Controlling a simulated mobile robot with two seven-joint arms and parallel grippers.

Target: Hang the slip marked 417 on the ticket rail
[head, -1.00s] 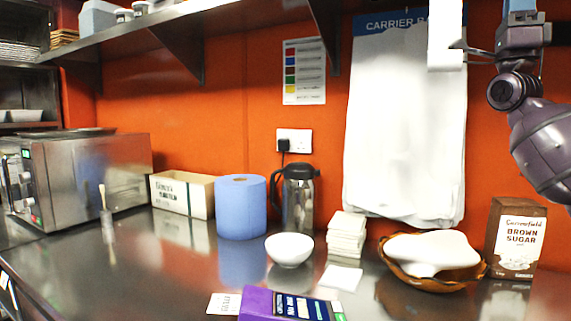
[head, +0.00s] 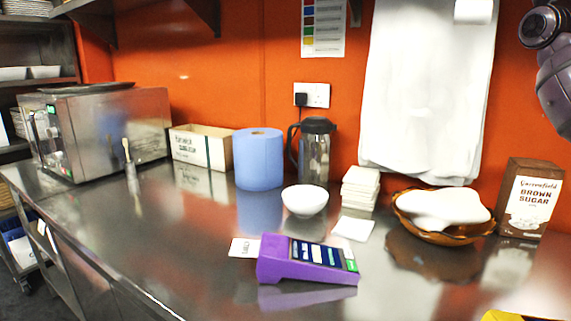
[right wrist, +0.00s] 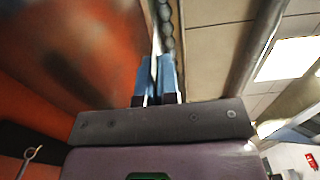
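A white slip (head: 473,11) shows at the top edge of the head view, in front of the hanging white bags; only its lower end is in frame and no number can be read. My right gripper (right wrist: 158,78) shows in the right wrist view with its blue fingers close together on a thin white edge, which looks like the slip seen edge-on. A narrow bar with a row of round balls, apparently the ticket rail (right wrist: 168,30), runs just beyond the fingertips. I cannot tell whether the slip touches it. My left gripper is out of view.
The steel counter holds a purple card terminal (head: 300,262), a white bowl (head: 305,201), a blue paper roll (head: 258,160), a flask (head: 316,155), a brown dish (head: 450,237) and a sugar box (head: 530,200). White carrier bags (head: 425,100) hang on the orange wall.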

